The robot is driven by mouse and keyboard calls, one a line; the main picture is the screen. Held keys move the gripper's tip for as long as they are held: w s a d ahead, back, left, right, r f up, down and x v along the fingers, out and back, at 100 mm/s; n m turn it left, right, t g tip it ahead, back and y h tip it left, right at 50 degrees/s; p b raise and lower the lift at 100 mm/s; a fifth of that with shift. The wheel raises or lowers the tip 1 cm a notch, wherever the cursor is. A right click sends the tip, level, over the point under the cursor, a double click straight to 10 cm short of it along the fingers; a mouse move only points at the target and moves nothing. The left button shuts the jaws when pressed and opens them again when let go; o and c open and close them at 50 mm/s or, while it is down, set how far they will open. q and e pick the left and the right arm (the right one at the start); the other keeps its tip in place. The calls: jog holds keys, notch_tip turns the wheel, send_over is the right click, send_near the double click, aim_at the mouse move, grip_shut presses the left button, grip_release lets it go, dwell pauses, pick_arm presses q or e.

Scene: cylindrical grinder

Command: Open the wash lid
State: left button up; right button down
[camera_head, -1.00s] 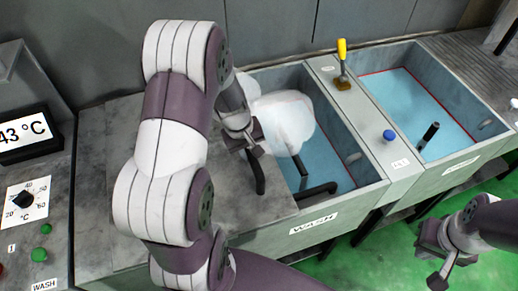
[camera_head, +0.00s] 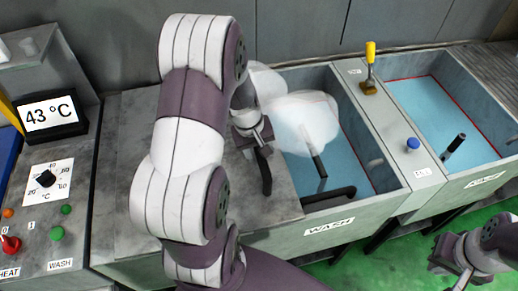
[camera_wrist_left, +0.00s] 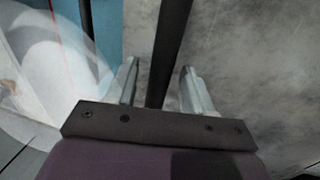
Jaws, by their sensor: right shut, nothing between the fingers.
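The wash lid (camera_head: 205,195) is a flat grey slab lying over the left part of the wash tank (camera_head: 355,205), so the tank's right part is uncovered. A black bar handle (camera_head: 266,175) stands on the lid near its right edge. My left gripper (camera_head: 258,143) is at this handle. In the left wrist view the handle (camera_wrist_left: 168,45) runs between the two fingers (camera_wrist_left: 158,80), which stand apart with gaps beside it. My right gripper (camera_head: 455,275) is shut and empty, low at the right, away from the tanks.
Translucent white clouds (camera_head: 305,120) hang over the uncovered water and hide part of it. A second tank (camera_head: 430,100) stands to the right, past a divider with a yellow-handled lever (camera_head: 370,65) and blue knob (camera_head: 412,144). A control panel (camera_head: 40,215) with a 43 °C display stands left.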

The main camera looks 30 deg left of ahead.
pick_arm(q)
notch_tip(320, 180, up, 12)
jog(key=s+a, duration=0.1)
jog(key=s, duration=0.1)
jog(key=shift+a+r+b, duration=0.2)
jog(key=shift+a+b, duration=0.1)
jog(key=shift+b, duration=0.05)
jog(key=s+d+f+m, duration=0.2)
jog(key=d+f+m, duration=0.1)
jog(key=d+m, duration=0.2)
jog(key=s+d+f+m+y, duration=0.1)
jog(key=s+d+f+m, duration=0.2)
jog(key=d, duration=0.4)
jog(key=shift+s+d+m, duration=0.2)
jog(key=shift+d+m, duration=0.1)
jog(key=shift+m, duration=0.6)
